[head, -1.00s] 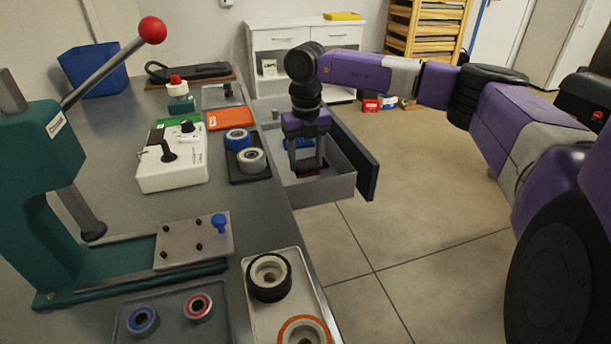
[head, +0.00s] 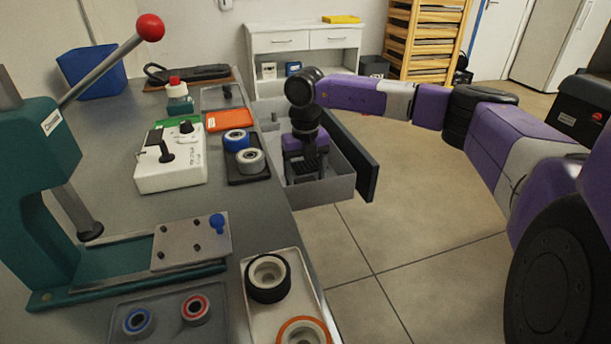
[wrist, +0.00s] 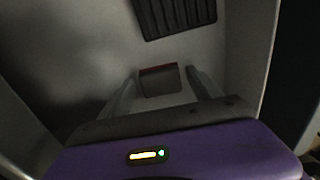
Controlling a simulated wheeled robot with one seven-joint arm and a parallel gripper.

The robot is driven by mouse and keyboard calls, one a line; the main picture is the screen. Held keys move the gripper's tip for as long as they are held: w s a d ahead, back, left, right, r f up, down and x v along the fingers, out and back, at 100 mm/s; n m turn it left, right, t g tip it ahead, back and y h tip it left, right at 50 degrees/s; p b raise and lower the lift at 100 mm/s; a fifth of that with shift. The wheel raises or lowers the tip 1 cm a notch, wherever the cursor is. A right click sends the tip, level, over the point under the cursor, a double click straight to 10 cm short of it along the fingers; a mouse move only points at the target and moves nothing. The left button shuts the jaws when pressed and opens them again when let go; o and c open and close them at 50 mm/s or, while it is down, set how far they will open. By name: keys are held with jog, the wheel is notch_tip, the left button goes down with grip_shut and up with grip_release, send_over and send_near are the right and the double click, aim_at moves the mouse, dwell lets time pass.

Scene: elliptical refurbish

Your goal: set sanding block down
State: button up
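The sanding block (wrist: 160,82), a small dark grey block with a red far edge, shows between my fingers in the wrist view. It appears to lie on the floor of the open grey drawer (head: 325,190). My gripper (wrist: 160,88) points down inside the drawer with its fingers apart, one on each side of the block. A narrow gap shows on both sides, so it looks open and not clamped. In the head view my gripper (head: 307,177) is low between the drawer walls, and the block is not clearly visible there.
A dark ribbed object (wrist: 175,14) lies in the drawer just beyond the block. The drawer's dark front panel (head: 352,155) stands to the right. The workbench left of it holds a black tray with rollers (head: 247,175), a white control box (head: 170,170) and an orange tray (head: 229,121).

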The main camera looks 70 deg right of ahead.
aim_at(306, 179)
jog(key=shift+r, duration=0.1)
notch_tip(306, 179, up, 12)
jog(key=p, duration=0.1)
jog(key=shift+p, duration=0.4)
jog(key=shift+s, duration=0.1)
dwell(0.7)
